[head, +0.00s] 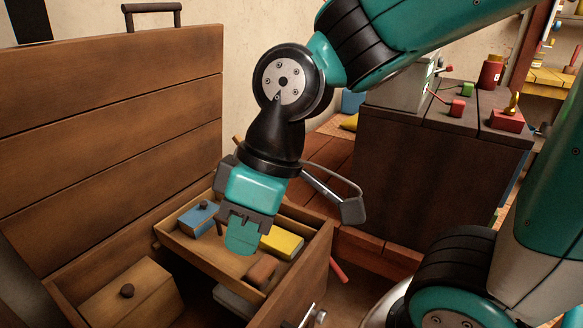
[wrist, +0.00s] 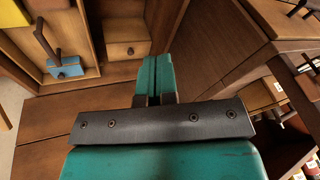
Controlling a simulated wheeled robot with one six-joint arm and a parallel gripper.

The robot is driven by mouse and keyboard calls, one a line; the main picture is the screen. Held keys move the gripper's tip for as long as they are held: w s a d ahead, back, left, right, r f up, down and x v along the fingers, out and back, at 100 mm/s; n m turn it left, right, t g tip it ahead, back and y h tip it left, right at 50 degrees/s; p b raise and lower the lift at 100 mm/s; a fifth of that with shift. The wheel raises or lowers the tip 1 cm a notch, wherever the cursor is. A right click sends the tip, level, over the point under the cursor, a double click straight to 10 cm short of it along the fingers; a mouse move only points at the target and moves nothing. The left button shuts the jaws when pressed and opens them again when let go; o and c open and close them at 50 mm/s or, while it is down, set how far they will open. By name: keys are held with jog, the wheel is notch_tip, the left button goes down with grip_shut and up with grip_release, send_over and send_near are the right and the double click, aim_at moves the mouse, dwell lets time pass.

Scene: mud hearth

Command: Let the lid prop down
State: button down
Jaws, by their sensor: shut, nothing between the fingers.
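A wooden chest (head: 318,240) stands with its plank lid (head: 110,120) raised at the left in the head view. A short stick end (head: 237,140) shows behind my wrist; I cannot tell whether it is the lid prop. My gripper (head: 241,243) points down over the chest's inner tray (head: 180,249), teal fingers together and empty. The shut fingers also show in the wrist view (wrist: 156,70). A dark bar (wrist: 46,42) lies to their left there, apart from them; I cannot tell what it belongs to. My arm hides part of the chest's back.
The tray holds a blue box (head: 198,219), a yellow block (head: 283,243) and a brown block (head: 261,270). A knobbed wooden box (head: 130,298) sits at the chest's front left. A dark cabinet (head: 430,180) with small items on top stands at the right.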

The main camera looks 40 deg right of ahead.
jog(key=w+d+f+n+t+b, duration=0.1)
jog(key=w+d+f+n+t, duration=0.25)
jog(key=w, duration=0.55)
jog(key=w+d+f+n+t, duration=0.15)
jog(key=w+d+n, duration=0.25)
jog(key=w+d, duration=0.4)
jog(key=w+d+f+n+t+h, duration=0.1)
jog(key=w+d+f+n, duration=0.15)
jog(key=d, duration=0.35)
jog(key=w+d+f+n+t+b, duration=0.1)
jog(key=w+d+f, duration=0.25)
jog(key=d, duration=0.25)
jog(key=w+d+f+n+t+h, duration=0.1)
jog(key=w+d+f+n, duration=0.1)
jog(key=w+d, duration=0.3)
jog(key=x, duration=0.2)
jog(key=b+x, duration=0.1)
jog(key=x, duration=0.5)
jog(key=shift+s+a+f, duration=0.15)
jog(key=shift+s+f, duration=0.15)
jog(key=shift+s, duration=0.05)
